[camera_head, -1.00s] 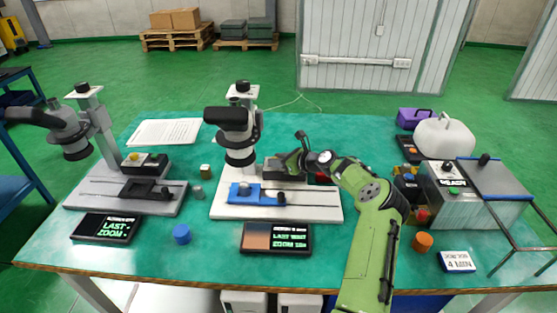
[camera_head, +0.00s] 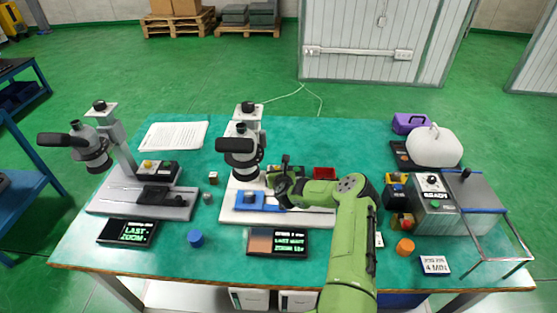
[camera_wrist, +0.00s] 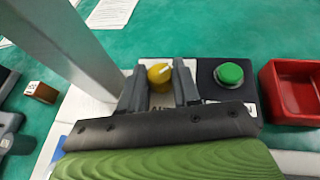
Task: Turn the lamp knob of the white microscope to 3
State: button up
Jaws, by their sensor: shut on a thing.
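The white microscope (camera_head: 243,150) stands upright at the middle of the table on its white base (camera_head: 232,211). Its yellow lamp knob (camera_wrist: 159,73) shows in the wrist view with a pale pointer line, on a dark lamp box beside a green button (camera_wrist: 229,74). My gripper (camera_wrist: 160,80) has one finger on each side of the knob and is shut on it. In the head view my gripper (camera_head: 279,184) is at the lamp box, right of the column, and hides the knob. I cannot read any scale numbers around the knob.
A red tray (camera_wrist: 293,92) sits just right of the lamp box. The microscope's column (camera_wrist: 68,40) rises close on the left. A grey microscope (camera_head: 92,147) stands at the left, and a display (camera_head: 277,242) lies in front of the white base.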

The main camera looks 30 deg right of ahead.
jog(key=shift+a+r+m+g+h+p, duration=0.15)
jog(key=shift+m+g+h+p, duration=0.75)
jog(key=shift+p, duration=0.9)
jog(key=shift+m+h, duration=0.3)
jog(key=shift+h, duration=0.1)
jog(key=o, duration=1.1)
jog(key=shift+w, duration=0.1)
jog(key=shift+c, duration=0.2)
jog(key=p+v, duration=0.3)
jog(key=v, duration=1.2)
jog(key=shift+s+p, duration=0.3)
jog(key=shift+s, duration=0.15)
